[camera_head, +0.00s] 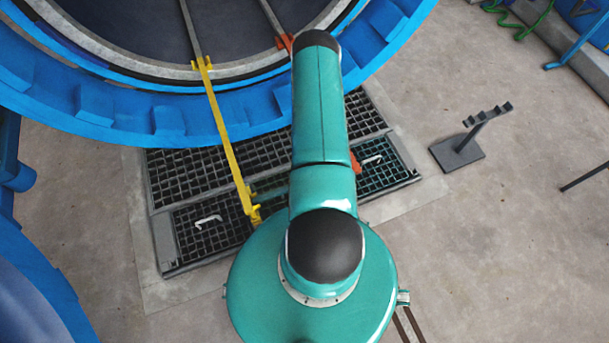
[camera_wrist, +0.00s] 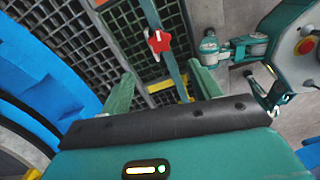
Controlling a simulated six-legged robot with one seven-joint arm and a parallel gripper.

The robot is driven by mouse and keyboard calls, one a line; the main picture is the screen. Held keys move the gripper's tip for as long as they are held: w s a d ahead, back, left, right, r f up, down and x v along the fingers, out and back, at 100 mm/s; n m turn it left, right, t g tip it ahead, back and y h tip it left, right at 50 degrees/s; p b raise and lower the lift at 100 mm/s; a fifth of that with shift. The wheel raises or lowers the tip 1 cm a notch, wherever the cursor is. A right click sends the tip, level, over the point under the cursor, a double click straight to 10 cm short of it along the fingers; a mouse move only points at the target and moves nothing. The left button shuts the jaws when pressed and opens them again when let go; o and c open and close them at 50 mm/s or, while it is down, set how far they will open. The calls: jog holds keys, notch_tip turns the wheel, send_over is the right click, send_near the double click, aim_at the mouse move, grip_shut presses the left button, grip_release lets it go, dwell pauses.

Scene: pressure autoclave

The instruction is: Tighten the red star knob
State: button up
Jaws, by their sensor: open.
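The red star knob (camera_wrist: 158,41) shows in the wrist view, upper middle, on a narrow grey-teal bar (camera_wrist: 150,12) that crosses above a dark grating. My gripper (camera_wrist: 162,70) is open and empty, its two green fingers set wide apart. In the picture the knob lies between the fingers' lines, a little above the fingertips. The fingers do not touch it; the exact distance is hard to tell. In the head view my arm hides the gripper, and I cannot make out the knob.
The large blue autoclave ring (camera_head: 170,120) rises at the upper left. A yellow bar (camera_head: 226,140) runs from it down to the floor grating (camera_head: 262,153). A small grey stand (camera_head: 458,152) is on the right. The concrete floor around it is mostly clear.

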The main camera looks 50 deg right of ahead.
notch_tip(320, 180, down, 13)
jog(key=shift+s+d+r, duration=0.1)
dwell(0.4)
jog(key=c, duration=1)
